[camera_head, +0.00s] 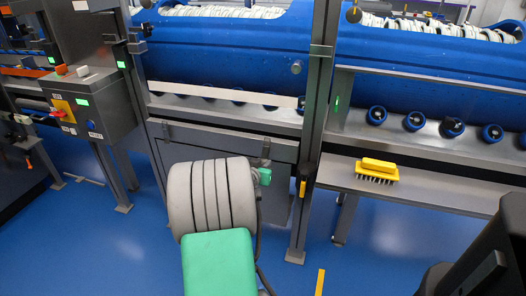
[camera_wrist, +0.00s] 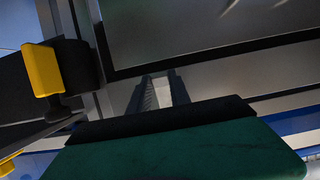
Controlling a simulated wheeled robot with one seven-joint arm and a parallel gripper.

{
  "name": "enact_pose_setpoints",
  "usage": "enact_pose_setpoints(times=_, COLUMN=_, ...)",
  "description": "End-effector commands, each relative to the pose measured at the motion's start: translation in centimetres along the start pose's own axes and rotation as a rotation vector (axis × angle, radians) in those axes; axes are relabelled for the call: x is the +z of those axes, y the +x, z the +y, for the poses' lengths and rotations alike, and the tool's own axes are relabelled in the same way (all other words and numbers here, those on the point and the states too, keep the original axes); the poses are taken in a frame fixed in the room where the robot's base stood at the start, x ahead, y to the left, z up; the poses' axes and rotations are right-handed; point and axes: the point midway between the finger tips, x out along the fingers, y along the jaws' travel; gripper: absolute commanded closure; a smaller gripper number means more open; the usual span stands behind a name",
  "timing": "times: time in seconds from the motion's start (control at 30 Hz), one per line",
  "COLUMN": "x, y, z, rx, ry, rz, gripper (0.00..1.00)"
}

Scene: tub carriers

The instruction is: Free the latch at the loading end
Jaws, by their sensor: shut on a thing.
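In the wrist view my gripper (camera_wrist: 164,82) shows two dark ribbed fingers beyond its dark green body. They are closed about a narrow pale grey piece (camera_wrist: 162,93); whether this is the latch I cannot tell. A yellow block on a dark mount (camera_wrist: 42,70) stands to the left, apart from the fingers. In the head view my green and grey arm blocks the fingertips; only a small green part shows beside the grey panel (camera_head: 222,140). A small yellow piece (camera_head: 303,187) sits low on the upright post (camera_head: 318,100), right of my arm.
Two blue tubs (camera_head: 225,58) (camera_head: 430,75) full of pale items rest on blue rollers (camera_head: 414,121). A yellow brush (camera_head: 378,168) lies on the right-hand shelf. A control box (camera_head: 92,105) with a red and yellow switch stands left. Blue floor is clear at lower left.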

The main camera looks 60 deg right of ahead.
Motion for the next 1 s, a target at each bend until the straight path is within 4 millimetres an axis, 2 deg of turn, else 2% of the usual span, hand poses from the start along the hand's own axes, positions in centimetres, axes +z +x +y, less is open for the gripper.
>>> enact_pose_setpoints(times=0.03, x=-1.6, y=-0.7, z=0.1, rx=0.003, ry=0.001, rz=-0.043, gripper=1.00)
enact_pose_setpoints(times=0.7, x=-3.7, y=-2.8, z=0.1, rx=0.002, ry=0.001, rz=-0.668, gripper=1.00)
enact_pose_setpoints(times=1.0, x=-4.4, y=-3.0, z=0.1, rx=0.002, ry=0.000, rz=-0.869, gripper=1.00)
